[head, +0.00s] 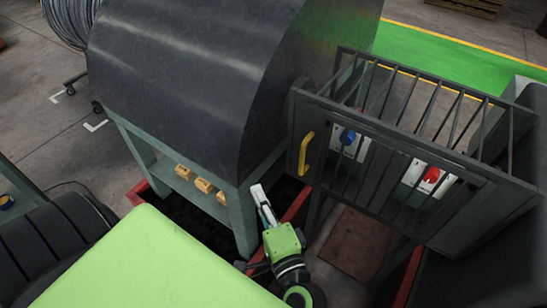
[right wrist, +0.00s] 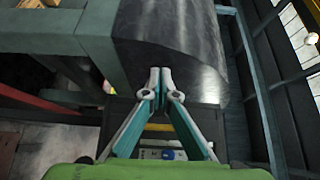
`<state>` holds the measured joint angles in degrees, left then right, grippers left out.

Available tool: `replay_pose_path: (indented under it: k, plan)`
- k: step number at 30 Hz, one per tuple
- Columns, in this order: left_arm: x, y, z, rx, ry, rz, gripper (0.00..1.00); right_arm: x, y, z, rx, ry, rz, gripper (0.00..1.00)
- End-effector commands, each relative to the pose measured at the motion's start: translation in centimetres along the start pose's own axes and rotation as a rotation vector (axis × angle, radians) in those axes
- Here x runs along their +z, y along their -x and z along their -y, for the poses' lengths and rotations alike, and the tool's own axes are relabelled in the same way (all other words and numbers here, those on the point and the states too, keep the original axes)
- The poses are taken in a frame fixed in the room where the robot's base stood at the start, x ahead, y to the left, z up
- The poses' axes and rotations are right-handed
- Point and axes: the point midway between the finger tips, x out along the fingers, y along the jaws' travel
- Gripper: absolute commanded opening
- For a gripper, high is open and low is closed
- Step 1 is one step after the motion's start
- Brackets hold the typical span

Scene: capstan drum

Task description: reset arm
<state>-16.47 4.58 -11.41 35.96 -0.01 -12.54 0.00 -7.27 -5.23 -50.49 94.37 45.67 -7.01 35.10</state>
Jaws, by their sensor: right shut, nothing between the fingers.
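My right gripper (head: 262,206) is in the lower middle of the head view, at the end of a green wrist. It is beside the corner post of the drum's stand. In the right wrist view, its fingertips (right wrist: 160,80) meet, with nothing held between them. The large dark capstan drum (head: 190,75) fills the upper left of the head view and shows behind the fingertips in the right wrist view (right wrist: 195,35). I see no contact between gripper and drum. My left gripper is not in view.
A barred dark cage (head: 400,140) stands at right, with a yellow handle (head: 305,153), a blue knob (head: 347,137) and a red knob (head: 431,175). The grey-green stand (head: 238,208) holds small tan blocks (head: 204,186). Green floor (head: 440,50) lies behind.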

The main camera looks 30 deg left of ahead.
Motion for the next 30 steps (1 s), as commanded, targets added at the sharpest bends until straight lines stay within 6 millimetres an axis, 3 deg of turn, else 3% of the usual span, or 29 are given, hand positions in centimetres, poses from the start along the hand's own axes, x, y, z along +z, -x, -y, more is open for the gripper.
replay_pose_path:
  k: [8,11,14,20,26,30]
  plan:
    - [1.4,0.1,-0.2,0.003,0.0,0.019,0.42,0.4,0.3,-0.1,0.001,0.001,-0.001,0.0]
    - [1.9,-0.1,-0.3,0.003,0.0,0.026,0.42,0.0,0.5,-1.9,0.03,0.022,-0.008,0.0]
    - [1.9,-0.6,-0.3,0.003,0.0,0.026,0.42,-1.2,1.2,-6.3,0.103,0.079,-0.025,0.0]
    - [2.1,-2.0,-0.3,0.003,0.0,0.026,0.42,-4.8,5.5,-20.1,0.351,0.259,-0.048,0.0]
    - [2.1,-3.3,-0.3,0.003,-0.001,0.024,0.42,-7.7,13.1,-33.3,0.616,0.424,-0.018,0.0]
    - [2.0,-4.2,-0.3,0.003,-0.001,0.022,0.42,-8.8,20.0,-41.5,0.798,0.521,0.038,0.0]
